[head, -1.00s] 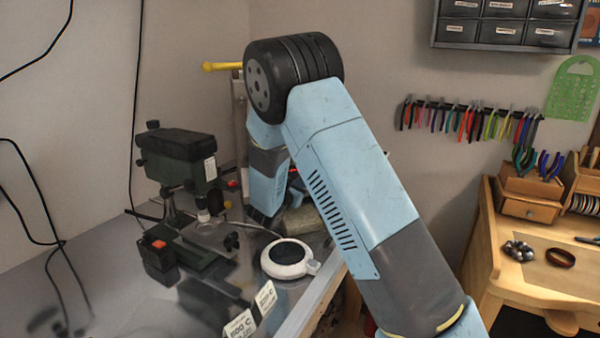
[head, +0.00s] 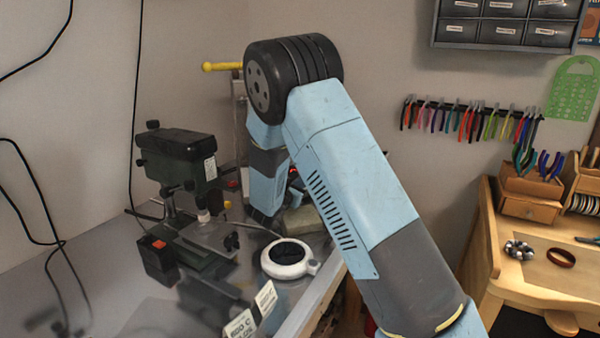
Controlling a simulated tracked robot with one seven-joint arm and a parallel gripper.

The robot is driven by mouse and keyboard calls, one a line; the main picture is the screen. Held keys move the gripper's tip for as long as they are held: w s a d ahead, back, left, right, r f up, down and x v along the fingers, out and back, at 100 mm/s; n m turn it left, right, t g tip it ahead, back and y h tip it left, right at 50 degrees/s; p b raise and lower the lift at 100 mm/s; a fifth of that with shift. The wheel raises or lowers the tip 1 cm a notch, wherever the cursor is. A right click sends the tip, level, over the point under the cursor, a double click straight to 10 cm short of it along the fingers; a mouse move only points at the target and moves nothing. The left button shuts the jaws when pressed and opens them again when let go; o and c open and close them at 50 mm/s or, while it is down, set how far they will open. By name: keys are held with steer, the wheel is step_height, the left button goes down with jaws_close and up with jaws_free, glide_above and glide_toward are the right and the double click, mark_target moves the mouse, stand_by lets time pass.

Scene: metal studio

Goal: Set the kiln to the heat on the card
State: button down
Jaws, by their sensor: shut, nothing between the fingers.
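The near white card (head: 240,326) stands at the front of the metal bench; its top line looks like 600 C and the lower print is cut off. A second white card (head: 266,298) stands just behind it, its print too small to read surely. I cannot make out the kiln clearly; a small red glow (head: 293,172) shows between my arm links, mostly hidden. My gripper (head: 262,219) is the small dark end of the arm, pointing down over the back of the bench. It is shut and empty, and its fingertips are hard to make out.
A round white device with a dark top (head: 289,258) sits on the bench by a pale block (head: 302,221). A green drill press (head: 183,160) and a black box with a red button (head: 157,258) stand left. A wooden workbench (head: 520,270) is at right.

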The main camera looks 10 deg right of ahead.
steer(key=shift+s+r, duration=0.25)
steer(key=shift+s, duration=0.2)
steer(key=shift+s, duration=0.1)
steer(key=shift+s+d+r, duration=0.15)
steer(key=shift+s+r, duration=0.25)
steer(key=shift+s, duration=0.45)
steer(key=shift+s+d+r, duration=0.2)
steer(key=shift+s+r, duration=0.15)
steer(key=shift+s, duration=0.55)
steer(key=shift+s+d+r, duration=0.15)
steer(key=shift+s+r, duration=0.25)
steer(key=shift+s, duration=0.45)
stand_by(0.4)
